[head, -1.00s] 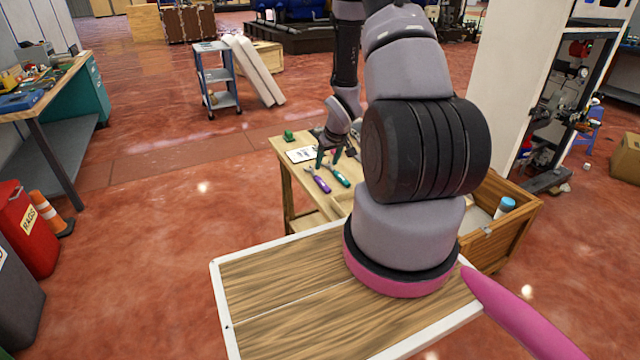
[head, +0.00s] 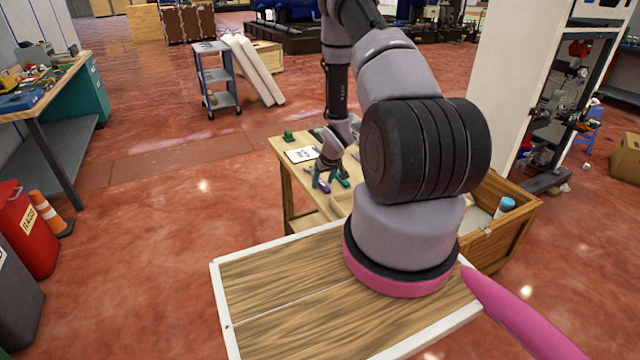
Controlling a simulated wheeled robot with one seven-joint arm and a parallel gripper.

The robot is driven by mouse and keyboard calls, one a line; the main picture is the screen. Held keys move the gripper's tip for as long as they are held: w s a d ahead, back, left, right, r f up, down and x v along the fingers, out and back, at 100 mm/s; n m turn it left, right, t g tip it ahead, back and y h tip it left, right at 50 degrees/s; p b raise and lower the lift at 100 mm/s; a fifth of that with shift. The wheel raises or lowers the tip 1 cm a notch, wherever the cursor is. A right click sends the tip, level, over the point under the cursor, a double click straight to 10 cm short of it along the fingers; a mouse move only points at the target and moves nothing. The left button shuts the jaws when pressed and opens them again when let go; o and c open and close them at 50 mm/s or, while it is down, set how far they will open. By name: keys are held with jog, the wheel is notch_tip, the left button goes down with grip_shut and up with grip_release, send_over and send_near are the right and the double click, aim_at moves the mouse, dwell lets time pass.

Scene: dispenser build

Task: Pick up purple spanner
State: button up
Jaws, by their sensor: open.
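The purple spanner (head: 324,188) lies on the small wooden table, and its purple handle end shows in the head view. My gripper (head: 323,179) is open and low over the table, right at the spanner. Its fingers and wrist hide much of the spanner, and I cannot tell whether a finger touches it. A teal-handled tool (head: 343,182) lies just to the right, close to the gripper and partly covered by it.
A white card (head: 301,155) and a small green object (head: 289,136) lie on the table's far left part. A wooden box (head: 513,222) holding a blue-capped bottle (head: 506,205) stands at the right. The floor left of the table is clear.

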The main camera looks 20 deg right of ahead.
jog(key=shift+f, duration=0.1)
dwell(0.4)
grip_shut()
dwell(1.3)
